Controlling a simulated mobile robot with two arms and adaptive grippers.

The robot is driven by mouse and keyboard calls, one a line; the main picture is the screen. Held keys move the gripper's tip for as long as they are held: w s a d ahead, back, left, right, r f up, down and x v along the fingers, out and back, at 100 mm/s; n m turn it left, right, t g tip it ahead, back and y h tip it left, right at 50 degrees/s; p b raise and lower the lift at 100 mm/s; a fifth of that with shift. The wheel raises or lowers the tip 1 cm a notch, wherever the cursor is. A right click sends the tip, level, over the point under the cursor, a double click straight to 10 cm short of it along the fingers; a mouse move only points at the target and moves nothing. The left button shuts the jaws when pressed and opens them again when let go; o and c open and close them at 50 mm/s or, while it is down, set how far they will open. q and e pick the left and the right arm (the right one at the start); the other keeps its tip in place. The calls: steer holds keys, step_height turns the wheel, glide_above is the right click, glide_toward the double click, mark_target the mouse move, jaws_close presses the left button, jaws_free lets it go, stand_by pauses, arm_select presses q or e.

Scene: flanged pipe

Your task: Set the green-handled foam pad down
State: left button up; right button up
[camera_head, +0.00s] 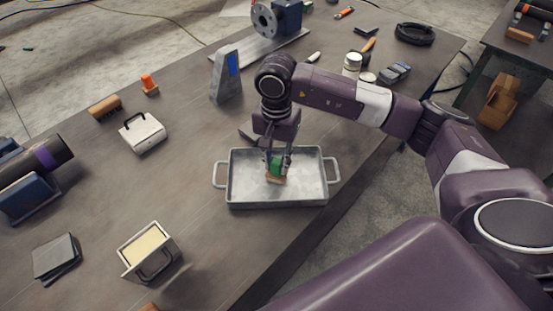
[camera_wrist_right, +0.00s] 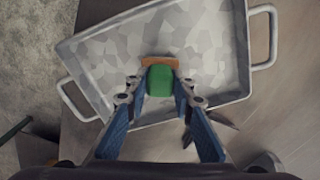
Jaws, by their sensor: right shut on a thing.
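The green-handled foam pad (camera_head: 275,170) is in my right gripper (camera_head: 278,158), which is shut on its green handle. In the right wrist view the green handle (camera_wrist_right: 160,80) sits between the two fingertips (camera_wrist_right: 158,86), with the tan foam edge (camera_wrist_right: 160,62) just beyond it. The pad is over the inside of a grey metal tray (camera_head: 305,204) with two side handles. I cannot tell whether the foam touches the tray floor. The tray (camera_wrist_right: 237,50) also fills much of the wrist view. My left gripper is not in view.
A cream-filled metal container (camera_head: 150,250) stands front left of the tray.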

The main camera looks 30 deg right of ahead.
steer(key=shift+f, duration=0.15)
steer(key=o, duration=1)
steer(key=shift+r, duration=0.35)
step_height(320, 180, up, 12)
steer(key=b, duration=0.3)
steer(key=shift+f, duration=0.1)
